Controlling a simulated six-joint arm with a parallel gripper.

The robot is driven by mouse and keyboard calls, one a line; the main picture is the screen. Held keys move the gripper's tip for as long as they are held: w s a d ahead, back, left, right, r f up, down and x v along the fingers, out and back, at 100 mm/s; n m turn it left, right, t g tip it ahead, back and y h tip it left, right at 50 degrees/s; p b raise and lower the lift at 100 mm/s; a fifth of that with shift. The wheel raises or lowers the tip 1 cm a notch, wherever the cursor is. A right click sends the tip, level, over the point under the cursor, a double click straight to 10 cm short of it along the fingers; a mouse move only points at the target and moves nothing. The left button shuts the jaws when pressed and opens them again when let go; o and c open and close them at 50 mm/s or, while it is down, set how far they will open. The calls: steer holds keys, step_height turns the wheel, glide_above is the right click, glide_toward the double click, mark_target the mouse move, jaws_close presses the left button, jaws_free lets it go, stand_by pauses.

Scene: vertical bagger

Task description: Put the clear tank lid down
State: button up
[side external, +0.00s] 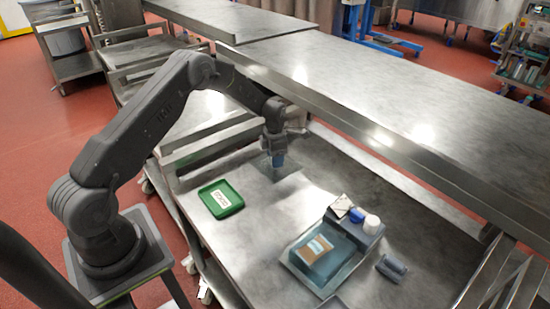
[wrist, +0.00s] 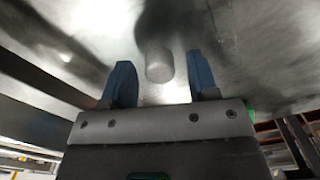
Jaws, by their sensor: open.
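My gripper (side external: 278,160) points down, low over the steel table (side external: 270,225). In the wrist view its two blue fingers (wrist: 160,82) stand apart. A rounded, pale grey knob (wrist: 158,62) shows between and just beyond them, with a gap on either side. It looks like the knob of the clear tank lid. The knob is not distinct in the side view.
A green tray (side external: 233,208) with a white label lies left of my gripper. A grey-blue tray (side external: 343,277) holding a brown-labelled pack (side external: 315,250) is at front right, with a blue cap (side external: 356,215) and white cap (side external: 371,224) behind. A grey block (side external: 391,267) lies right. A raised steel shelf (side external: 400,100) runs behind.

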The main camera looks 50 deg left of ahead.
step_height(320, 180, up, 11)
steer(key=s+d+r+m+t, duration=0.1)
steer(key=s+d+r+m, duration=0.55)
steer(key=r, duration=0.35)
steer(key=s+d+r+m+t, duration=0.2)
steer(key=s+d+r+m, duration=0.3)
steer(key=r+m, duration=0.35)
steer(key=s+d+r+m+t, duration=0.1)
steer(key=s+d+m, duration=0.2)
steer(key=s+m, duration=0.5)
steer(key=s+d+r+m+t, duration=0.1)
steer(key=s+d+m, duration=0.3)
steer(key=s+m, duration=0.4)
steer(key=s+r, duration=0.1)
steer(key=s, duration=0.3)
steer(key=shift+s+d+m+t, duration=0.2)
steer(key=shift+s+m+t, duration=0.1)
steer(key=shift+s, duration=0.05)
